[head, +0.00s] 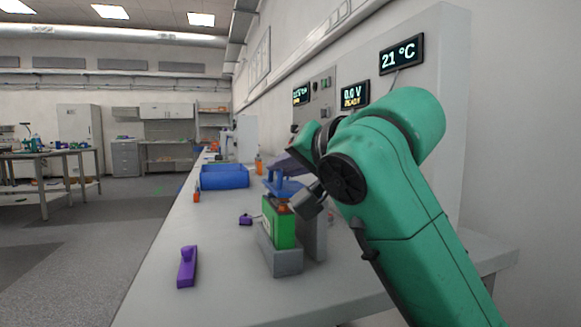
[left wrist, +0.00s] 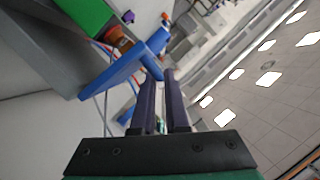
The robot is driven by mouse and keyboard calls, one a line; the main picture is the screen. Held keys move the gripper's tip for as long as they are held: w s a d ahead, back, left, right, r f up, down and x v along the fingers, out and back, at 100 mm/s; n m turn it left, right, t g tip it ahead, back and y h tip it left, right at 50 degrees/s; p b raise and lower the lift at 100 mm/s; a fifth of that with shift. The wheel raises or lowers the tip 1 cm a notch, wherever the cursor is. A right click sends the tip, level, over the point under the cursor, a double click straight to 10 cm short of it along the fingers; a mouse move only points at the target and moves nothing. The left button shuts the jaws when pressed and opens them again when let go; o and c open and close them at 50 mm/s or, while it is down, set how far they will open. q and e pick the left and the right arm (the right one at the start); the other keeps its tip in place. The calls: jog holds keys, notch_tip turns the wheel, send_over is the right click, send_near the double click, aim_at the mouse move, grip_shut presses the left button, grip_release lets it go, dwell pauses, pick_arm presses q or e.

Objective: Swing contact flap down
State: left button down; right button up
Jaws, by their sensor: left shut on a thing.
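A green battery cell (head: 279,225) stands upright in a grey cradle (head: 284,262) on the bench, with an orange-brown terminal on top. The blue contact flap (head: 284,187) is above and behind the cell, raised clear of its top. In the left wrist view the flap (left wrist: 122,70) runs slantwise, and the green cell (left wrist: 85,14) is at top left. My left gripper (head: 274,168) has its dark purple fingers shut on the end of the flap; the fingers (left wrist: 160,78) also show in the left wrist view. The exact grip contact is partly hidden. My right gripper is not in view.
A purple tool (head: 187,266) lies on the bench at the front left. A small purple part (head: 245,219) lies left of the cell. A blue bin (head: 224,178) stands farther back. An upright panel with displays (head: 355,94) lines the right side. The bench's left part is mostly free.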

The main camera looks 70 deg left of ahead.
pick_arm(q)
jog(key=shift+s+f+n+t, duration=0.3)
jog(key=shift+f+n, duration=0.1)
jog(key=shift+n, duration=0.1)
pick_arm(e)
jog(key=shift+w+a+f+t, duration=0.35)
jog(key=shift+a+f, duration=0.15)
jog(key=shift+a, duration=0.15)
pick_arm(q)
jog(key=c, duration=0.9)
grip_release()
jog(key=shift+a, duration=0.15)
jog(key=p+v, duration=0.1)
jog(key=v, duration=1.3)
jog(key=shift+w+d+r+p, duration=0.1)
jog(key=shift+d+r+p, duration=0.1)
jog(key=shift+d+p, duration=0.15)
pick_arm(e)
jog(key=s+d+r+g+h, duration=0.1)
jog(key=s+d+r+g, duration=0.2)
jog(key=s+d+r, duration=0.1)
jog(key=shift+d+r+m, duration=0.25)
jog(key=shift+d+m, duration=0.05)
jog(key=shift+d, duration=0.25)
pick_arm(q)
jog(key=shift+a, duration=0.1)
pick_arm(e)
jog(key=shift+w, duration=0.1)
